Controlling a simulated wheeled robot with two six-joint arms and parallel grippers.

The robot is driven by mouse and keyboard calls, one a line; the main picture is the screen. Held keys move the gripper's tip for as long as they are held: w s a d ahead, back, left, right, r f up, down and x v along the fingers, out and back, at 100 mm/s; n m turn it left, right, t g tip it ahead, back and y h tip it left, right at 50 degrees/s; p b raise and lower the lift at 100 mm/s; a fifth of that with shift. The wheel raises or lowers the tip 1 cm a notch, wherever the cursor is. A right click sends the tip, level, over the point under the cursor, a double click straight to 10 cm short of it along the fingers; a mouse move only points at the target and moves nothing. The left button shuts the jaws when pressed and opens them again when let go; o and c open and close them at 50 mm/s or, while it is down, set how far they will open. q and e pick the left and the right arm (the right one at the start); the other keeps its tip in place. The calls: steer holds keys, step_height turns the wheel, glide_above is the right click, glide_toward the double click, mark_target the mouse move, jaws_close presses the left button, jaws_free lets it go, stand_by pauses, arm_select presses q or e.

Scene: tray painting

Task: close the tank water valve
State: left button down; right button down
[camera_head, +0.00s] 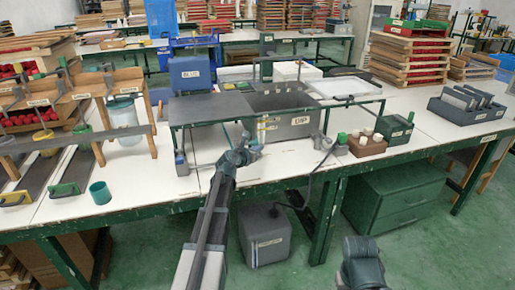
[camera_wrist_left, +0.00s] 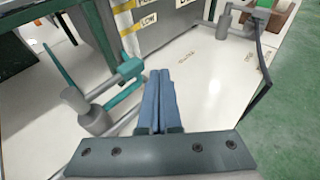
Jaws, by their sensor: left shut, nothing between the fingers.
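The dark grey tank (camera_head: 290,125) sits in the middle of the bench. In the left wrist view its wall with yellow labels (camera_wrist_left: 148,20) is at the top. A grey valve fitting (camera_wrist_left: 95,118) with a teal lever (camera_wrist_left: 130,68) stands left of the fingers. My left gripper (camera_head: 252,150) is in front of the tank, low over the bench. Its blue fingers (camera_wrist_left: 160,98) are shut and empty, close beside the teal lever; I cannot tell if they touch. A second grey fitting with a black hose (camera_wrist_left: 268,62) is farther right.
A brown block with pale cups (camera_head: 367,144) and a green box (camera_head: 394,129) stand right of the tank. A teal cup (camera_head: 100,192) and wooden stands (camera_head: 130,82) are at the left. A grey container (camera_head: 265,236) is on the floor below. The bench front is mostly clear.

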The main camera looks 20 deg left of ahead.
arm_select(q)
steer(key=s+d, duration=0.2)
steer(key=shift+s, duration=0.3)
steer(key=s+d+r+p, duration=0.3)
steer(key=s+d, duration=0.3)
steer(key=shift+s, duration=0.3)
